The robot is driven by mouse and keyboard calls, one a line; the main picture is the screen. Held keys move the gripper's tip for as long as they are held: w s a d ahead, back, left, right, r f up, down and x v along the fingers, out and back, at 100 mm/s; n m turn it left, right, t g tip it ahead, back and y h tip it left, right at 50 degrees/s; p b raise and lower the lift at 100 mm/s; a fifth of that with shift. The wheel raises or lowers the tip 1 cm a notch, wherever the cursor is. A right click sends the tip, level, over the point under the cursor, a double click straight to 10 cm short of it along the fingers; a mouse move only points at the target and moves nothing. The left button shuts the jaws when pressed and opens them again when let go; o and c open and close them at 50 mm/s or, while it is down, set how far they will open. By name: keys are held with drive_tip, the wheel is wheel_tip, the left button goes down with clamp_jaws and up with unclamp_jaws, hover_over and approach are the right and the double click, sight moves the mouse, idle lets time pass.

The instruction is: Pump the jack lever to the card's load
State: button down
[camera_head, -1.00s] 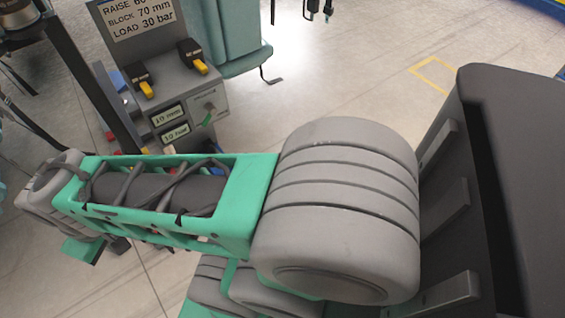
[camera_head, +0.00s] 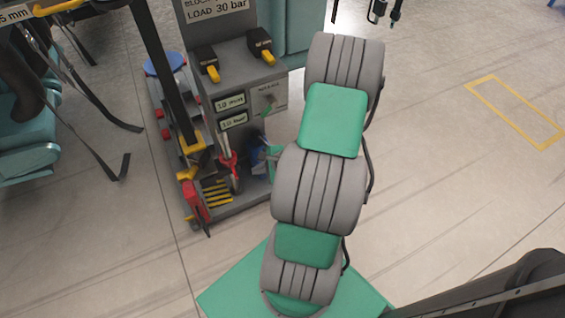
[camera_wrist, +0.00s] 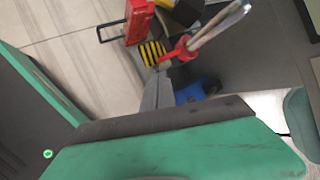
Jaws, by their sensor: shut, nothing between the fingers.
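The jack lever (camera_head: 228,152), with a pale metal handle and red lower part, stands at the foot of the grey console (camera_head: 235,75). In the wrist view the lever (camera_wrist: 216,28) slants up to the right from its red collar. My gripper (camera_wrist: 158,82) is shut and empty, its tips close to that collar; I cannot tell whether they touch. The card (camera_head: 217,9) is cut off at the top and shows "LOAD 30 bar". Two small displays, upper (camera_head: 230,103) and lower (camera_head: 234,122), seem to read 10 mm and 10 bar. My arm partly hides the console's right side.
Two yellow-handled switches, left (camera_head: 211,70) and right (camera_head: 266,55), sit on the console. A red block (camera_head: 194,202) and a yellow-striped patch (camera_head: 216,192) lie near the lever. A dark post (camera_head: 165,75) rises to the left. Open floor lies to the right.

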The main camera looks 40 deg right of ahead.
drive_tip(key=s+d+f+m+t+h, duration=0.3)
drive_tip(key=s+d+f+m+h, duration=0.5)
drive_tip(key=m, duration=0.8)
drive_tip(key=w+d+f+y+b, duration=0.1)
drive_tip(key=w+d, duration=0.1)
drive_tip(key=w, duration=0.3)
drive_tip(key=w+d+f+y+b, duration=0.1)
drive_tip(key=w+d+f+b, duration=0.1)
drive_tip(key=w, duration=0.4)
drive_tip(key=shift+d+f, duration=0.25)
drive_tip(key=shift+d, duration=0.1)
